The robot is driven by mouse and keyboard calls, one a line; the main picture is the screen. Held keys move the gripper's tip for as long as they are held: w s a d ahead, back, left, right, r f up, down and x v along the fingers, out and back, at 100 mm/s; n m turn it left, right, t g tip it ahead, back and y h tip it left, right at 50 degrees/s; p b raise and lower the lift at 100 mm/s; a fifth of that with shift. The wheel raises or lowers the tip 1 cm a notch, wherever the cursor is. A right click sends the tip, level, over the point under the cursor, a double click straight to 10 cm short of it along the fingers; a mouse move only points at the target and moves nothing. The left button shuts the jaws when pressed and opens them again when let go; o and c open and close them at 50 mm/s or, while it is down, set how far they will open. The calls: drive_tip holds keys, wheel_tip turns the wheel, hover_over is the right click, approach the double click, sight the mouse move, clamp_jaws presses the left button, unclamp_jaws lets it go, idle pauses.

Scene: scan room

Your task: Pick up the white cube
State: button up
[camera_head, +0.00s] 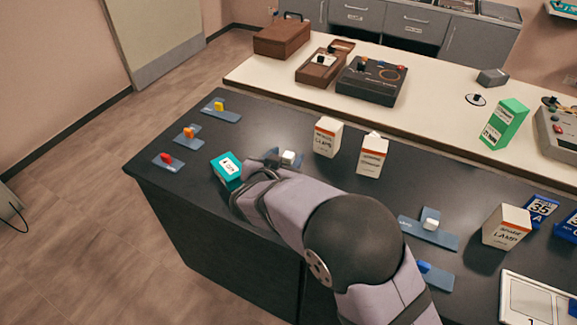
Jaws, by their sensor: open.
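A small white cube (289,157) sits on a blue-grey plate (272,153) near the middle of the dark counter, just beyond the end of my arm. A second small whitish block (431,219) sits on another blue-grey plate (418,232) farther right, so two pieces look white. My arm reaches in from the lower right, and its wrist is close to the nearer side of the first cube, beside a teal box. My gripper's fingers are hidden by the arm, so I cannot see whether they touch anything.
The teal box (226,168) stands left of my wrist. White cartons (327,137) (372,155) stand right of the first cube; another (506,227) is farther right. Red, orange and yellow pieces (165,158) (188,132) (219,105) sit on plates at left. A blue piece (424,267) lies at right.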

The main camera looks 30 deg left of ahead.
sight(287, 158)
drive_tip(key=shift+s+a+f+h, duration=0.25)
drive_tip(key=shift+s+f, duration=0.15)
drive_tip(key=shift+s, duration=0.2)
drive_tip(key=shift+s+a+f+h, duration=0.15)
drive_tip(key=shift+s+a+f, duration=0.1)
drive_tip(key=shift+s+f, duration=0.25)
drive_tip(key=shift+x, duration=3.6)
drive_tip(key=shift+a, duration=0.1)
drive_tip(key=c, duration=1.1)
